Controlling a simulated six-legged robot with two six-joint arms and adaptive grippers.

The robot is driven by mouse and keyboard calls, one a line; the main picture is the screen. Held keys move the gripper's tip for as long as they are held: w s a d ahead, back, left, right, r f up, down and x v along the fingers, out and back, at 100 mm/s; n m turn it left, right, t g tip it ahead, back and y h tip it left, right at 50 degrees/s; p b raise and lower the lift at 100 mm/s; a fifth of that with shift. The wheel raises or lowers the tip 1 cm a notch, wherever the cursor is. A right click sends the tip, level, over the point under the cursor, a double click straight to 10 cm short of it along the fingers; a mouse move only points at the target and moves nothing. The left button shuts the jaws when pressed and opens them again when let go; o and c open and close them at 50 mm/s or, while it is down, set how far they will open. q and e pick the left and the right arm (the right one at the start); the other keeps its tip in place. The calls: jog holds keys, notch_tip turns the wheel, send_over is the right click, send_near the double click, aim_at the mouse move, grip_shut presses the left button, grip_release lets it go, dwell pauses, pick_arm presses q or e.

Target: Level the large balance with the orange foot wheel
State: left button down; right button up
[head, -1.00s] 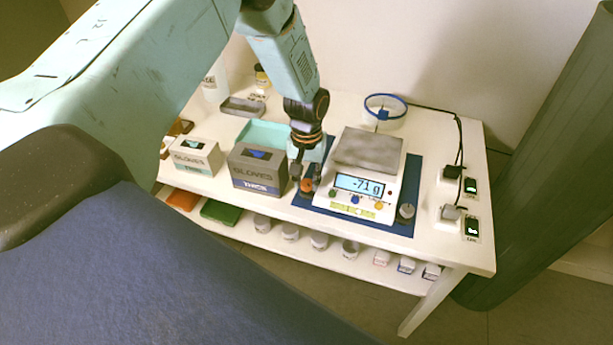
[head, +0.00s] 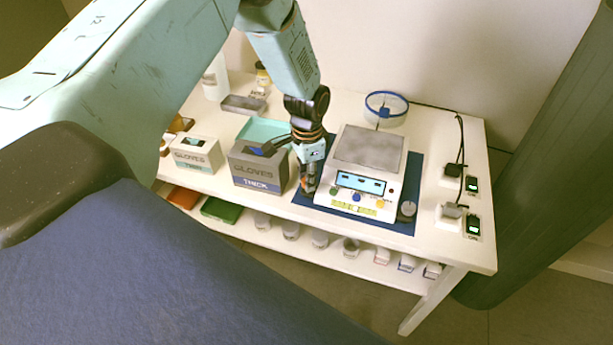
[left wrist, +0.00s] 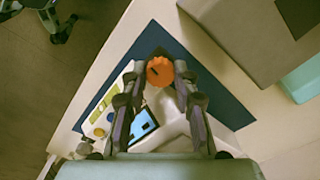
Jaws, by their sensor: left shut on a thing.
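The large balance (head: 366,160) stands on a blue mat (head: 415,170), with a grey weighing pan and a lit display (head: 360,183) whose reading I cannot make out. The orange foot wheel (left wrist: 160,71) is at the balance's front left corner. My left gripper (head: 308,188) points down there. In the left wrist view my left gripper (left wrist: 160,76) is shut on the orange wheel, with one finger on each side. In the head view the fingers mostly hide the wheel. A grey foot wheel (head: 407,210) is at the front right corner. My right gripper is not in view.
A grey glove box (head: 256,172) stands just left of my left gripper, and a white glove box (head: 196,154) farther left. A blue-rimmed round dish (head: 386,108) is behind the balance. Sockets with plugs (head: 452,212) are at the right. Several jars stand on the lower shelf.

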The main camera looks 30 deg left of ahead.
pick_arm(q)
jog(key=shift+m, duration=1.9)
jog(key=c, duration=1)
grip_release()
jog(key=shift+w, duration=0.1)
jog(key=shift+r, duration=0.1)
notch_tip(320, 180, up, 12)
jog(key=shift+f, duration=0.1)
